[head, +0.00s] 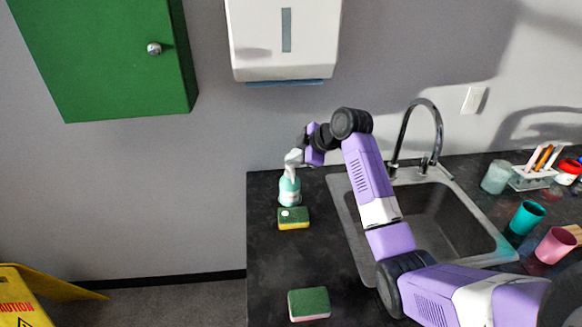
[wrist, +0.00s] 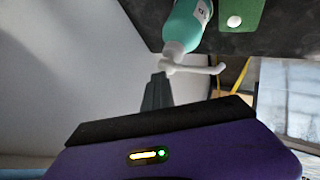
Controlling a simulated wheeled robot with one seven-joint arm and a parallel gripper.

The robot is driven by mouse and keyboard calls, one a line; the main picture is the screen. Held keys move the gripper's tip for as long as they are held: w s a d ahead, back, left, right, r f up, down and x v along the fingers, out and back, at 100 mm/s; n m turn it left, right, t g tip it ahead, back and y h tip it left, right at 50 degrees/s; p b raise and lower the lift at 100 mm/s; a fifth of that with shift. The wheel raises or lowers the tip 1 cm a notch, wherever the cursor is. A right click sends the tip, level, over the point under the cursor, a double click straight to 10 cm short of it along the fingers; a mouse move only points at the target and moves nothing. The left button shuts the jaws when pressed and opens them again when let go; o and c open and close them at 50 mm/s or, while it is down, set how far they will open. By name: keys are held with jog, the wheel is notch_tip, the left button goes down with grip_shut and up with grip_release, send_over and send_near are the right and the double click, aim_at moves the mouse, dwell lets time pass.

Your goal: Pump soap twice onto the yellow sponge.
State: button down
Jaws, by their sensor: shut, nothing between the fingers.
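A teal soap bottle (head: 289,190) with a white pump stands upright at the back left of the counter. Just in front of it lies the yellow sponge (head: 293,220), green side up, with a white blob on top. In the wrist view the bottle (wrist: 188,24) and its white nozzle (wrist: 205,69) show, with the nozzle pointing to the side of the sponge's green face (wrist: 250,13); the white blob (wrist: 234,21) is there too. My gripper (head: 294,158) is shut and empty, its tips right at the pump head (wrist: 165,66). I cannot tell whether they press it.
A second green-topped sponge (head: 309,305) with a pale side lies at the front of the counter. A sink (head: 455,215) with a tall faucet (head: 437,125) is to the right, then cups and a rack (head: 532,180). A white dispenser (head: 284,40) hangs above.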

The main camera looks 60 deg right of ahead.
aim_at(293, 165)
jog(key=shift+r, duration=0.4)
jog(key=shift+r+p, duration=0.1)
jog(key=shift+p, duration=0.2)
notch_tip(293, 165, up, 6)
jog(key=p, duration=0.4)
dwell(2.4)
jog(key=shift+f, duration=3.05)
jog(key=shift+f, duration=0.15)
dwell(0.3)
